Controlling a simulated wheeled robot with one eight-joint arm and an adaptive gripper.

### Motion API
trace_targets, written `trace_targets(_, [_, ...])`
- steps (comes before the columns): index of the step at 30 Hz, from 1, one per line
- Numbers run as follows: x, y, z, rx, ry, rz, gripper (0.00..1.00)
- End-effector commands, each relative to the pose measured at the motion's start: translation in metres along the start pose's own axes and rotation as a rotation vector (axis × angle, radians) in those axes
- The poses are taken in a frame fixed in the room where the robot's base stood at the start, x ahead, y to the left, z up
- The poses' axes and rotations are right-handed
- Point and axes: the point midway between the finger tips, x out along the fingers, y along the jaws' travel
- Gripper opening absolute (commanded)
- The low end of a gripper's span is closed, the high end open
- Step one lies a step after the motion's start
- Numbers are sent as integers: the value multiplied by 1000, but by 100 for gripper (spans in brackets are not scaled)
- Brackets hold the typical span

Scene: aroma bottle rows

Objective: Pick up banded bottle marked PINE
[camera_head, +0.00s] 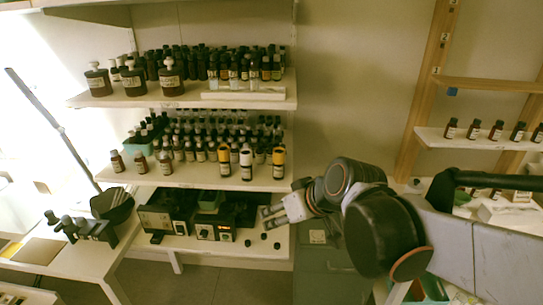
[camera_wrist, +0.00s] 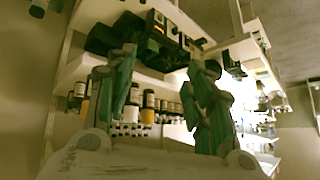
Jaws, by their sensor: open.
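Three larger dark bottles stand in front on the middle shelf: a left one with a yellow cap (camera_head: 224,159), one with a white cap (camera_head: 246,164) and a right one with a yellow cap (camera_head: 278,162). Their pale labels are too small to read, so I cannot tell which is PINE or see its band clearly. My gripper (camera_head: 268,215) is open and empty, below and in front of these bottles, apart from them. The wrist view looks upside down; between and beside the open fingers (camera_wrist: 164,62) are bottles with yellow at their lower ends (camera_wrist: 147,116).
The middle shelf (camera_head: 200,178) holds rows of small bottles behind. The upper shelf (camera_head: 180,101) is crowded with dark bottles. Black devices (camera_head: 212,228) stand on the lower shelf near my gripper. A small shelf (camera_head: 480,141) with bottles is at the right.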

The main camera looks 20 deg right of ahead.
Motion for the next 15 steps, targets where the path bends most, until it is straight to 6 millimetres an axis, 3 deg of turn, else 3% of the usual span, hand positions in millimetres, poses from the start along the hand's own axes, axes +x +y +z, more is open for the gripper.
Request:
trace_targets(1, [-2,0,-22,-11,16,-24,48])
trace_targets(8, [11,13,-81,-78,116,-122,48])
trace_targets(15, [7,68,-115,-151,272,-147,48])
